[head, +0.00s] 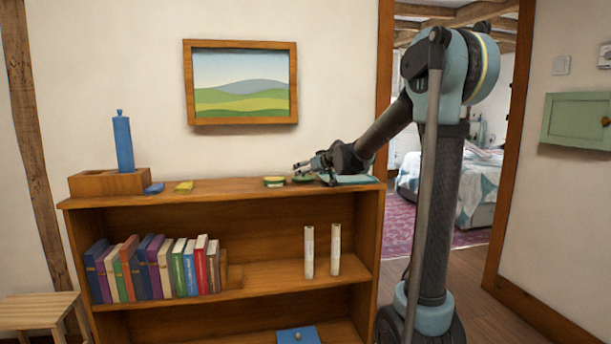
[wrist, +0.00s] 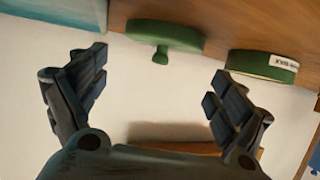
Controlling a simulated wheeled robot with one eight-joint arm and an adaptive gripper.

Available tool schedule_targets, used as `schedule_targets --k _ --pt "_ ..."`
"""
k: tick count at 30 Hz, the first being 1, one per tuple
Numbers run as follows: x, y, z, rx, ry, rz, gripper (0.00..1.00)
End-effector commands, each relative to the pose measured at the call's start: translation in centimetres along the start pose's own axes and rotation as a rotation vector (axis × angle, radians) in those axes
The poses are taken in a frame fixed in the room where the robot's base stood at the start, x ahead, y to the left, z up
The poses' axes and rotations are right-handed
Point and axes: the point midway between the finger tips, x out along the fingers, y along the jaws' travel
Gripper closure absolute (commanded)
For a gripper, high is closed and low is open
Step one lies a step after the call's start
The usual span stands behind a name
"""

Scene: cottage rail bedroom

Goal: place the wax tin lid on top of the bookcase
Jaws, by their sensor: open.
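The wax tin lid (wrist: 165,36) is a round green disc with a small knob. It sits on the top board of the bookcase (head: 229,188), between the tin and the teal item, and also shows in the head view (head: 303,178). The wrist view appears upside down, so the knob points down in the picture. The green wax tin (wrist: 262,67), with a white label, stands beside it, apart from it. My gripper (head: 298,165) is open and empty at the lid; in the wrist view the lid lies between the spread fingers (wrist: 157,78), around fingertip level or beyond.
A flat teal item (head: 354,180) lies at the top board's right end. A yellow block (head: 184,187), a blue block (head: 154,188) and a wooden box (head: 107,183) with a blue bottle (head: 123,142) stand left. A framed picture (head: 241,122) hangs above. The board's middle is clear.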

Motion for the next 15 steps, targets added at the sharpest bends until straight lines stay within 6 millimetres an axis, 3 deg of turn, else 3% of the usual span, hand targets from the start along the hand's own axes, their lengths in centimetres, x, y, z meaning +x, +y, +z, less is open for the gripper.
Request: schedule_targets --k 9,15 --pt "-4.3 0.1 0.0 0.001 0.0 0.001 0.09" --pt "-6.2 0.1 0.0 0.0 -0.001 0.001 0.09"
